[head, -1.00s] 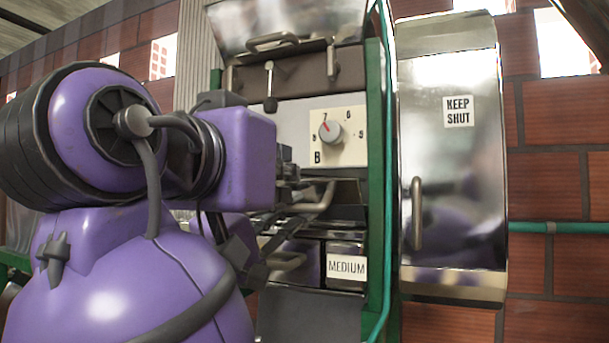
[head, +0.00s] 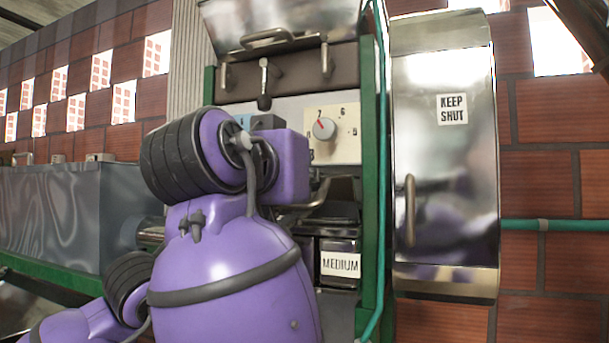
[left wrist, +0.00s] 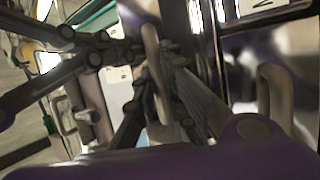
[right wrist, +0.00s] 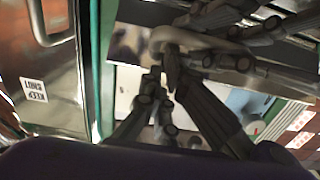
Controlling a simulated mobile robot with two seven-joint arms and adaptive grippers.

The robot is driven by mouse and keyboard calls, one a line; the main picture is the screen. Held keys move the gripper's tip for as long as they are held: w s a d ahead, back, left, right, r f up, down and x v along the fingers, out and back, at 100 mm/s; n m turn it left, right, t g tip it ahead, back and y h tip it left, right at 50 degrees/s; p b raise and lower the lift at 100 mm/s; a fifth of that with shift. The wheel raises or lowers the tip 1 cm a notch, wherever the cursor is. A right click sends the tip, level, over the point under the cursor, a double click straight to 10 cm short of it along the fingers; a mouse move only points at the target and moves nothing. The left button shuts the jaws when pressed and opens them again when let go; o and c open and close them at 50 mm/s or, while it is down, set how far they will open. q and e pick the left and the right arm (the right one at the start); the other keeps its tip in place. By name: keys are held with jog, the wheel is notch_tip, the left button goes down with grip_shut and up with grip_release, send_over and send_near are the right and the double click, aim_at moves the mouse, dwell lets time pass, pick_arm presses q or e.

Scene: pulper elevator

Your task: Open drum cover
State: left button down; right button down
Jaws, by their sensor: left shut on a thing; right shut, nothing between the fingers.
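The machine carries a shiny metal cover with a bar handle (head: 268,37) at the top. A dark metal flap (head: 342,189) with a handle (head: 318,197) lies below the dial panel. I cannot tell which is the drum cover. A purple arm of mine hides part of this front and the fingers in the head view. In the left wrist view my left gripper (left wrist: 152,85) is shut on a grey bar handle (left wrist: 151,42). In the right wrist view my right gripper (right wrist: 165,75) is shut and empty, close to a curved handle (right wrist: 200,40); contact is unclear.
A metal door marked KEEP SHUT (head: 445,170) stands right of the machine. A MEDIUM drawer (head: 341,264) sits low. The dial panel (head: 345,140) is above the flap. A green post and hose (head: 382,200) border the front. A grey tank (head: 80,215) stands left.

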pick_arm(q)
jog(key=shift+r, duration=0.1)
pick_arm(e)
jog(key=shift+s+a+f, duration=0.2)
jog(key=shift+s+f, duration=0.1)
jog(key=shift+f, duration=0.4)
pick_arm(q)
jog(key=shift+s+a+r, duration=0.1)
jog(key=shift+s+r, duration=0.05)
pick_arm(e)
jog(key=shift+s+f, duration=0.1)
pick_arm(q)
jog(key=c, duration=1.8)
grip_release()
jog(key=shift+s+r, duration=0.1)
pick_arm(e)
jog(key=shift+s+a, duration=0.1)
